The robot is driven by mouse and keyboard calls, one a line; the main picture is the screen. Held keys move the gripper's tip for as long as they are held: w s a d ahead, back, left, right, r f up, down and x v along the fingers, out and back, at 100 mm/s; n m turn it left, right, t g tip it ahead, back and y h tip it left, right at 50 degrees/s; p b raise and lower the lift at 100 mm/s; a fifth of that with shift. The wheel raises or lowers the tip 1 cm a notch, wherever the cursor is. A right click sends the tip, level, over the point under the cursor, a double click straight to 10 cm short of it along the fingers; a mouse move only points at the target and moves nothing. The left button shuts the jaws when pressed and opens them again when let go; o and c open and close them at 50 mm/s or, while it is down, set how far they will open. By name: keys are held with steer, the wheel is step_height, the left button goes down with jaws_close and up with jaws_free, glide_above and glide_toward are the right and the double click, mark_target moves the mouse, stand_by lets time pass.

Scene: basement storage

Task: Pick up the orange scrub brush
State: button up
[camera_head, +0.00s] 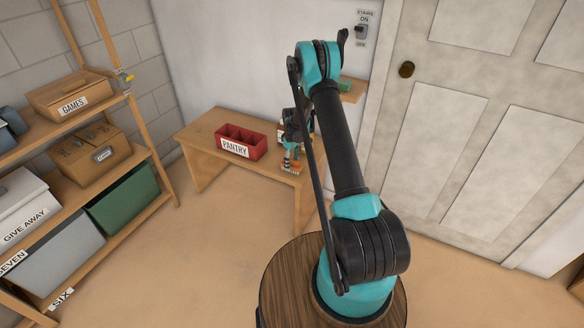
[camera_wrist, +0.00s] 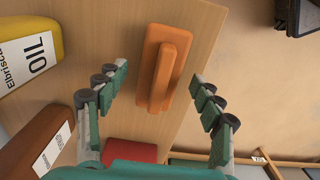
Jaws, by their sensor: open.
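The orange scrub brush (camera_wrist: 154,72) lies on the wooden table (camera_wrist: 208,20) in the wrist view, its raised handle facing me. My gripper (camera_wrist: 160,88) is open, with one green-and-grey finger on each side of the brush's lower part. No finger clearly touches it. In the head view, my gripper (camera_head: 291,160) is over the right front of the table, and a small orange piece of the brush (camera_head: 290,169) shows beneath it. My arm hides part of the table there.
A red PANTRY bin (camera_head: 241,142) stands on the table left of my gripper. A yellow OIL container (camera_wrist: 28,50) and a brown labelled item (camera_wrist: 38,140) stand left in the wrist view. A shelf (camera_head: 95,100) with boxes is left; a door (camera_head: 470,110) is right.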

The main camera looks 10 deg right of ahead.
mark_target(292, 160)
steer(key=c, duration=1.4)
steer(key=shift+r, duration=0.15)
step_height(292, 160, up, 20)
